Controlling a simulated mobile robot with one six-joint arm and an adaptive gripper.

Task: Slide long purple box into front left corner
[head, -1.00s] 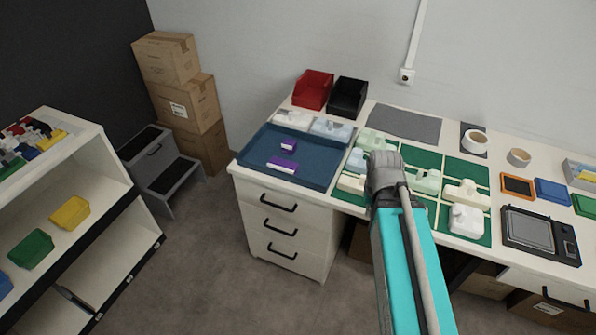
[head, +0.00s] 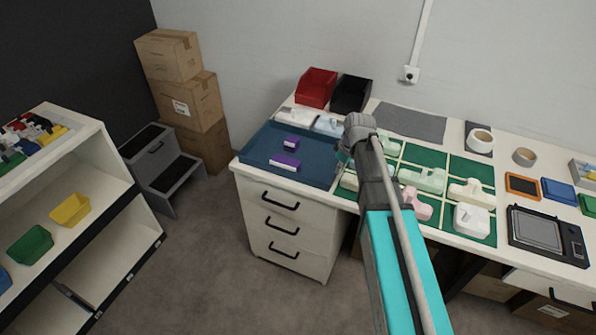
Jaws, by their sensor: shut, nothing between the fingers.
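The long purple box (head: 284,162) lies on the blue tray (head: 258,152) at the left end of the workbench, in the front half of the tray and away from its front left corner. A shorter purple box (head: 291,144) lies just behind it on the same tray. Both show a pale front side. My gripper (head: 345,157) is at the tray's right edge, to the right of both boxes and apart from them. Its fingers are small, partly hidden by my wrist, and shut with nothing visible between them.
White containers (head: 294,117) stand along the tray's back edge. Red (head: 316,87) and black (head: 350,95) bins stand behind. A green gridded mat (head: 420,157) with pale objects lies to the right under my arm. The tray's left part is clear.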

